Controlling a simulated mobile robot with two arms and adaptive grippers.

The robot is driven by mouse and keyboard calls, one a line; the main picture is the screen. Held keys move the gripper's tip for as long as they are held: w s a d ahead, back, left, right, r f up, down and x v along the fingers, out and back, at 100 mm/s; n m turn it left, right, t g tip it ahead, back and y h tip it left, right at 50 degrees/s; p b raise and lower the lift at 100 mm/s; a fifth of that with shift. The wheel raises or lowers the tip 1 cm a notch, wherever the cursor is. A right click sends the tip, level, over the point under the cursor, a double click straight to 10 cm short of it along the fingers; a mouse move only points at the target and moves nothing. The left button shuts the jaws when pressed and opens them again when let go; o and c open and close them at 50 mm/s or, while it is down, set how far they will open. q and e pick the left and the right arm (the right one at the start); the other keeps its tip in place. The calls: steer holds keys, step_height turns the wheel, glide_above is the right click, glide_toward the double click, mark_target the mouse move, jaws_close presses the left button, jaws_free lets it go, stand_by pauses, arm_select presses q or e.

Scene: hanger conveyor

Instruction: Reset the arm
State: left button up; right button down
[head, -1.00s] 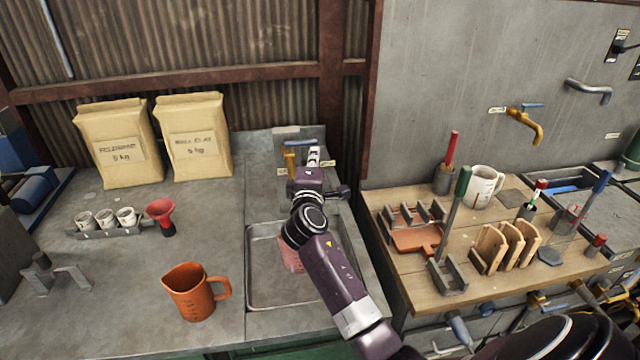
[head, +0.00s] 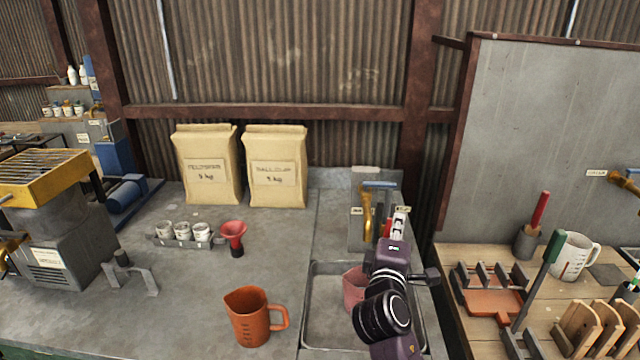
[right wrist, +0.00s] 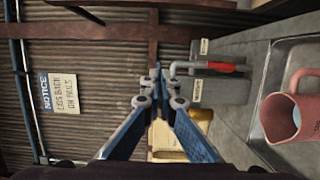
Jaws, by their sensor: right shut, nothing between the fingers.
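My right arm reaches in over the sink in the head view. Its gripper (head: 398,222) is near the back of the sink, by the taps. In the right wrist view the blue fingers of my right gripper (right wrist: 159,88) come together at their tips, shut and empty. The pink jug (head: 354,288) stands in the sink (head: 318,330), partly hidden by my right arm. It also shows in the right wrist view (right wrist: 290,118), apart from the fingers. My left gripper is not in view.
An orange jug (head: 249,318) stands left of the sink. A red funnel (head: 233,235), a cup rack (head: 184,241) and two paper bags (head: 275,170) are farther back. A brass tap (head: 366,212) rises behind the sink. A wooden bench (head: 455,262) with tools is at the right.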

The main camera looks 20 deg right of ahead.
steer(key=s+a+f+m+g+y, duration=0.25)
steer(key=s+f, duration=0.35)
steer(key=f, duration=0.3)
steer(key=s+a+f+m+g+y, duration=0.2)
steer(key=s+a+f+y, duration=0.15)
steer(key=s+f, duration=0.45)
steer(key=s+a+f+m+g+y, duration=0.25)
steer(key=s+a+f, duration=0.35)
steer(key=s, duration=0.3)
steer(key=s+a+f+m+g+y, duration=0.1)
steer(key=s+a+f+g+y, duration=0.3)
steer(key=s+a, duration=0.45)
steer(key=s+d+f+g+h, duration=0.1)
steer(key=s+f, duration=0.1)
steer(key=f, duration=1.2)
steer(key=s+d+f, duration=0.1)
steer(key=s+f, duration=0.1)
steer(key=f, duration=1.3)
steer(key=s+d+f+g+b, duration=0.1)
steer(key=s+d+f, duration=0.2)
steer(key=s+f, duration=1.2)
steer(key=shift+s+f, duration=0.3)
steer(key=shift+s, duration=0.3)
steer(key=shift+d+h, duration=0.1)
steer(key=shift+h, duration=0.15)
